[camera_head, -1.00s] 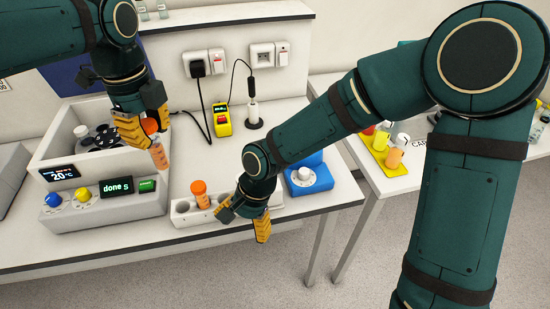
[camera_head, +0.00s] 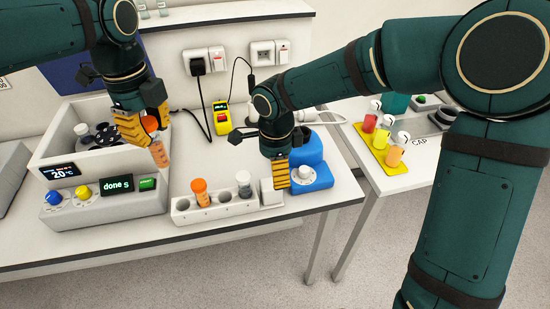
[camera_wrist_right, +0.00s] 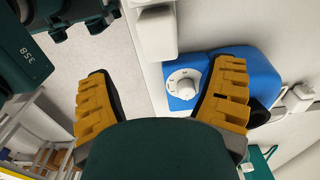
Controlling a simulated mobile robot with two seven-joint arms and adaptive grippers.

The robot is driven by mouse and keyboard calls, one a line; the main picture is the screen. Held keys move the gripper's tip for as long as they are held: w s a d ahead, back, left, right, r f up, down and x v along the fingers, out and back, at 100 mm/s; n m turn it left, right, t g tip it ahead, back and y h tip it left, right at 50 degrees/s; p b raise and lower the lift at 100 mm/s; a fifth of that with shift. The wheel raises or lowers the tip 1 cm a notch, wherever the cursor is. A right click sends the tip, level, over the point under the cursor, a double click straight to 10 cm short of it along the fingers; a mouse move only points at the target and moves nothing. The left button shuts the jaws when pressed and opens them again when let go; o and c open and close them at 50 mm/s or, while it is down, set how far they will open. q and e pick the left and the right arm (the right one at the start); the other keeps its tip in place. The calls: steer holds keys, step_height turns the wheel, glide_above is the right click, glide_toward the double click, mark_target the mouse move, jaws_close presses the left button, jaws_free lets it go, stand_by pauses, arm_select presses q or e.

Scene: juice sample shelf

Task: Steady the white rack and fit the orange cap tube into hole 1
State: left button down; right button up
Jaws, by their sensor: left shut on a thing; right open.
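The white rack (camera_head: 230,210) stands near the table's front edge. An orange cap tube (camera_head: 200,193) stands in it, and a tube with a grey top (camera_head: 244,184) stands further right. Two holes look empty, one at the left end and one between the tubes. My left gripper (camera_head: 152,137) is shut on another orange cap tube (camera_head: 160,154), held tilted above the table, left of the rack.
The blue device (camera_head: 309,178) with a white knob sits right of the rack. A white box unit with a display (camera_head: 122,186) stands at the left. A yellow meter (camera_head: 221,117) and cables lie behind. A side table (camera_head: 385,188) holds a yellow tray of cups.

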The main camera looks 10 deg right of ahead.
step_height(320, 180, down, 9)
steer(key=shift+r, duration=0.1)
stand_by(0.3)
steer(key=c, duration=1.4)
arm_select(q)
step_height(320, 180, down, 14)
steer(key=shift+r, duration=0.15)
